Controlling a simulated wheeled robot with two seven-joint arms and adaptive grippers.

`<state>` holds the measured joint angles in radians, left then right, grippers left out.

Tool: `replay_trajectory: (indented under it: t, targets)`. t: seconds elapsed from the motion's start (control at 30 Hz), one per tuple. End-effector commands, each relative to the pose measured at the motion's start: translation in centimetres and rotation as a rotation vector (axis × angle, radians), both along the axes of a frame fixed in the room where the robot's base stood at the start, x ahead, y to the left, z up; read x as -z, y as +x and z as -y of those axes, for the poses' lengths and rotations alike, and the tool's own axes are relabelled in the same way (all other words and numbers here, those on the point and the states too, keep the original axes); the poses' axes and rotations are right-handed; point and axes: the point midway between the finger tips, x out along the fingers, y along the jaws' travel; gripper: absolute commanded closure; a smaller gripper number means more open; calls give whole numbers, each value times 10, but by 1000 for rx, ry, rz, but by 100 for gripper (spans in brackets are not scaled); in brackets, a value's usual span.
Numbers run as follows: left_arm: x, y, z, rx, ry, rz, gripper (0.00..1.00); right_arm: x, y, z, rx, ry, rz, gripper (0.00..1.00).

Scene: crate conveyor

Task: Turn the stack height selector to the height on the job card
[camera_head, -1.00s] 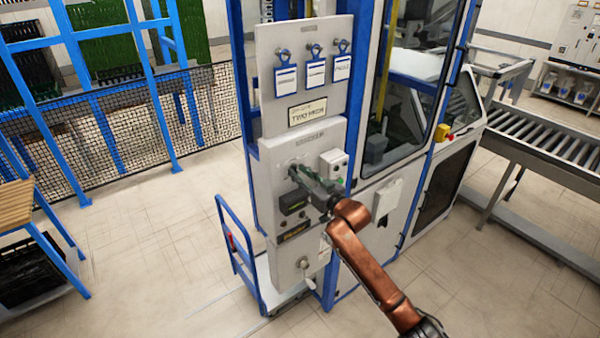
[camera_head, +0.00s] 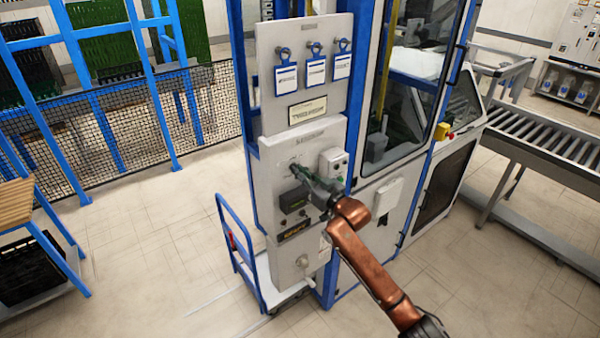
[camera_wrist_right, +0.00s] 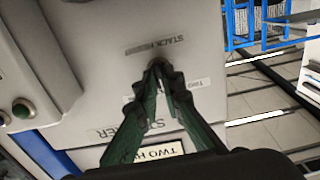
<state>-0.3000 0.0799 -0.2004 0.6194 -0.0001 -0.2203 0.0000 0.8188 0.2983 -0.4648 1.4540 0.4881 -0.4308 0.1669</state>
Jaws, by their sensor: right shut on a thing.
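The stack height selector (camera_wrist_right: 157,64) is a small dark knob on the grey control panel (camera_head: 265,168), under the label "STACK HEIGHT", which appears upside down in the right wrist view. My right gripper (camera_head: 298,170) is shut on the selector, and its green fingers (camera_wrist_right: 158,75) hide most of it. Which way the selector points cannot be seen. The job card (camera_head: 308,111) is a cream plate above the panel; it seems to read "TWO HIGH", and part of it shows in the right wrist view (camera_wrist_right: 155,152). My left gripper is not in view.
Three blue-and-white tags (camera_head: 315,70) hang on hooks above the card. A small grey box (camera_head: 333,162) with a button sits right of the selector. A dark display (camera_head: 293,200) is below it. A blue trolley (camera_head: 240,250) stands at the panel's foot. A roller conveyor (camera_head: 540,130) is at the right.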

Motion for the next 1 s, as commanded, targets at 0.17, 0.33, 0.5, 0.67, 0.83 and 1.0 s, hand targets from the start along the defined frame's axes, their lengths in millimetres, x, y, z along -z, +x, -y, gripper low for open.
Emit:
replay_trajectory:
  t: [0.17,0.33,0.5,0.67,0.83,1.0]
  targets:
    - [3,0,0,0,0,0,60,0,0,1,1,-49,36,100]
    - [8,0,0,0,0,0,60,1,0,0,1,-137,99,100]
    - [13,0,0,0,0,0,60,1,0,0,1,-254,183,100]
    - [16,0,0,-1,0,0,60,1,0,-1,1,-363,263,100]
    - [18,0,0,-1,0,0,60,1,-1,-1,0,-467,338,100]
    - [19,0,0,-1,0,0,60,1,-1,-2,0,-546,397,100]
